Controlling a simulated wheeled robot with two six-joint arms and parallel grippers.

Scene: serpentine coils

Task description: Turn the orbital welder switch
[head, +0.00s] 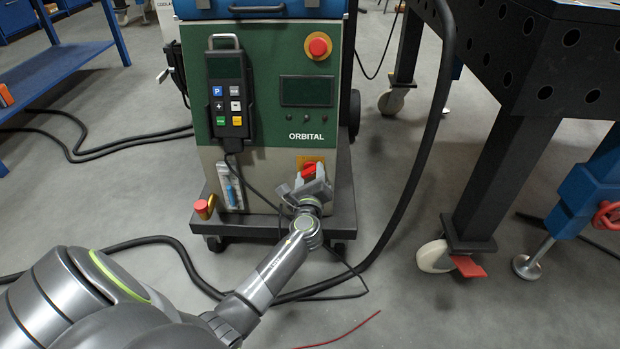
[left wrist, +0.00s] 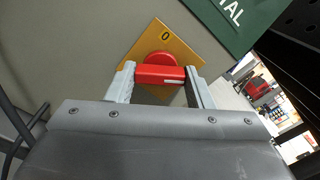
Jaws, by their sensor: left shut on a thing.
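The orbital welder (head: 270,125) is a green and beige cabinet marked "ORBITAL" on a dark wheeled cart. Its red rotary switch (head: 309,170) sits on a yellow plate low on the front panel. In the left wrist view the red switch handle (left wrist: 160,75) lies roughly level across the yellow plate (left wrist: 188,45), near a "0" mark. My left gripper (head: 306,182) reaches the switch from the front. In the left wrist view its two fingers (left wrist: 160,84) are shut on the handle, one at each end. My right gripper is not in view.
A pendant (head: 229,95) hangs on the cabinet, and a red emergency button (head: 318,46) is at upper right. Thick black hoses (head: 420,165) and cables lie around the cart. A dark perforated table (head: 500,130) on castors stands right, a blue shelf (head: 60,70) left.

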